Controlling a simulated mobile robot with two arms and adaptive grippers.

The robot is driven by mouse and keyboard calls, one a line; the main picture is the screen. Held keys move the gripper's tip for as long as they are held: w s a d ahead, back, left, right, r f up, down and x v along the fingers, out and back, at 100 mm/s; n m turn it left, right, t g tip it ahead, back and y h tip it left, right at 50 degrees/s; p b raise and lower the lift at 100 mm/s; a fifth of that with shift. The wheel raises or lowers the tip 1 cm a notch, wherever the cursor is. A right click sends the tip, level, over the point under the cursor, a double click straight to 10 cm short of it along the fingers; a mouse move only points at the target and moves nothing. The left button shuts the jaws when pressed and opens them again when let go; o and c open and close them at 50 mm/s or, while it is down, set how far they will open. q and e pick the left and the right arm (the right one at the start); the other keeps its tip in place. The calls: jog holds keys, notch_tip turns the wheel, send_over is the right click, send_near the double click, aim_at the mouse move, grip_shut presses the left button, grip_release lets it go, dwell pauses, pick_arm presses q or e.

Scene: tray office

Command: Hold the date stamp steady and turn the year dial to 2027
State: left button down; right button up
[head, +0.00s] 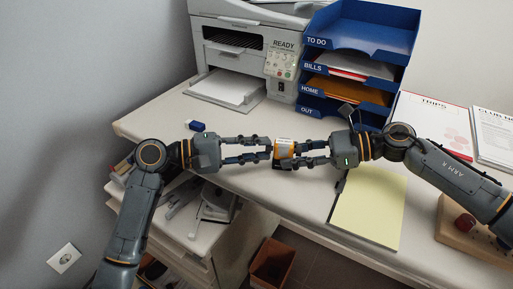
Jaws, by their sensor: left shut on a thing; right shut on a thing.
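The date stamp (285,150) is a small yellow-orange and dark piece with a white top, near the middle of the head view, at the desk's front edge. My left gripper (268,150) comes from the left and is shut on the stamp's left side. My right gripper (298,153) comes from the right and is shut on its right part. The fingers hide much of the stamp. The year dial and its digits are too small to read.
A printer (240,50) and a blue tray stack (355,28) stand behind. A small blue object (196,126) lies left.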

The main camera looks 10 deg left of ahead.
pick_arm(q)
jog(key=c, duration=1.2)
grip_release()
jog(key=shift+o, duration=0.2)
jog(key=v, duration=1.2)
jog(key=shift+s, duration=0.1)
pick_arm(e)
jog(key=o, duration=0.9)
